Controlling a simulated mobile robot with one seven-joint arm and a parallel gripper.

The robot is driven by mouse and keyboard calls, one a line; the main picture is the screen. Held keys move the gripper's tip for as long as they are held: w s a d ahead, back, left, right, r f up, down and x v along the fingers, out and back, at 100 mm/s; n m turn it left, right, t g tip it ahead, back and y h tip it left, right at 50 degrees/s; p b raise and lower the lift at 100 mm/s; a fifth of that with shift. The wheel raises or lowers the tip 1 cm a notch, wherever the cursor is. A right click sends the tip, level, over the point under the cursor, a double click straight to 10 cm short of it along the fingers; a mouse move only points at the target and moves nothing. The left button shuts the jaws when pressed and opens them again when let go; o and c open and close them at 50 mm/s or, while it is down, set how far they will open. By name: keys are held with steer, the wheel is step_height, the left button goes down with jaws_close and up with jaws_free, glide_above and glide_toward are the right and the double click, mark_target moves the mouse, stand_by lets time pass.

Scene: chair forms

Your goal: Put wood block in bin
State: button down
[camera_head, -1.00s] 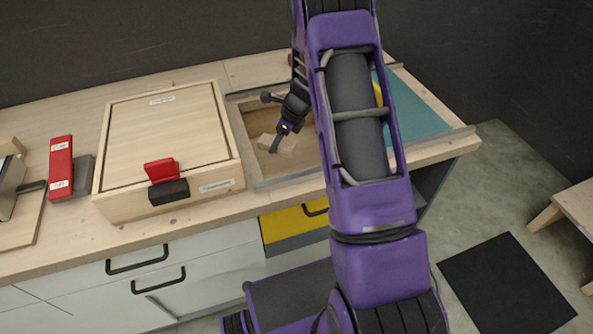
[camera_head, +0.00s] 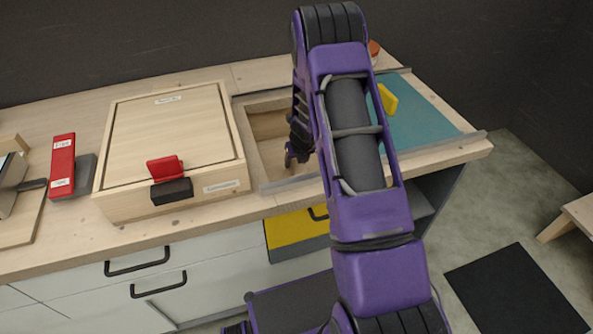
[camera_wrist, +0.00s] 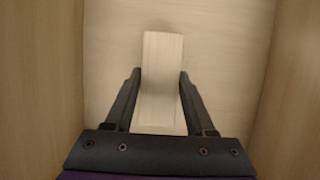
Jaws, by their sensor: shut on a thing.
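The pale wood block (camera_wrist: 163,52) lies between the two dark fingers of my gripper (camera_wrist: 160,76) in the wrist view. My gripper is shut on it, with the block's far end sticking out past the fingertips. Pale wooden walls stand on both sides, with a pale wooden floor beyond the block. In the head view, the open wooden compartment (camera_head: 268,124) is set in the counter; my wrist (camera_head: 291,160) is over its right part. The block and fingertips are hidden there behind my arm. I cannot tell whether the block touches the floor.
A lidded wooden box (camera_head: 165,132) with a red and black handle stands left of the compartment. A red object (camera_head: 62,160) lies farther left. A teal panel (camera_head: 418,120) with a yellow item (camera_head: 388,98) is at the right. A yellow drawer front (camera_head: 292,233) is below the counter.

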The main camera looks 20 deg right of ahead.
mark_target(296, 168)
steer(key=shift+f+b, duration=0.35)
steer(key=shift+f, duration=1.3)
steer(key=shift+f, duration=0.2)
steer(key=shift+c, duration=1.2)
jaws_free()
steer(key=shift+r, duration=0.1)
steer(key=shift+s+r, duration=0.1)
steer(key=shift+r, duration=0.35)
steer(key=p+v, duration=0.2)
steer(key=v, duration=0.9)
steer(key=shift+s+r, duration=0.1)
steer(key=shift+r, duration=0.05)
